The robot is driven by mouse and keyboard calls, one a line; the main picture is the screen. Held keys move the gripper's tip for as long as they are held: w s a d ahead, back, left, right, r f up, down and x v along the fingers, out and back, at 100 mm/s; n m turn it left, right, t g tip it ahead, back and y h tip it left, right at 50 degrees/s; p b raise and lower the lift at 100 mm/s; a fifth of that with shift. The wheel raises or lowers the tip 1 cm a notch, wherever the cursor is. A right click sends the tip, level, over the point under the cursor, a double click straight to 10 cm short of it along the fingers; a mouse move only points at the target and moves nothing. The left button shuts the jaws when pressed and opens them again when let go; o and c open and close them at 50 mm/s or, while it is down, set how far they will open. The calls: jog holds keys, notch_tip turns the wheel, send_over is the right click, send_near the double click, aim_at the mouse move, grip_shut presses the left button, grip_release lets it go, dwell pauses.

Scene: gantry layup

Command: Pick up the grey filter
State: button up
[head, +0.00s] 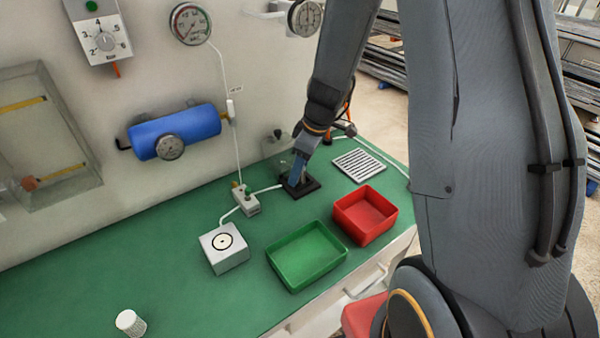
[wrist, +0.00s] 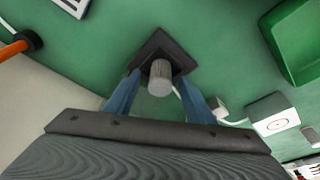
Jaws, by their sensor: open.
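The grey filter (wrist: 160,78) is a short ribbed cylinder with a pale end face. In the wrist view it stands on a black square base (wrist: 157,45), which also shows in the head view (head: 311,185). My gripper (wrist: 159,84) is open, with one blue finger on each side of the filter. I cannot tell whether the fingers touch it. In the head view my gripper (head: 295,178) points down at the black base and hides the filter there.
A white ribbed cylinder (head: 130,323) stands at the front left. Near the base are a white fitting with a hose (head: 245,201), a grey box with a ring mark (head: 224,262), a green tray (head: 307,278), a red tray (head: 341,228) and a slotted plate (head: 360,165). The left green bench is mostly clear.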

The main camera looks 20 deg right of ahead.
jog(key=shift+f, duration=0.2)
jog(key=shift+c, duration=0.4)
jog(key=c, duration=1.1)
jog(key=shift+o, duration=0.2)
jog(key=shift+r, duration=0.15)
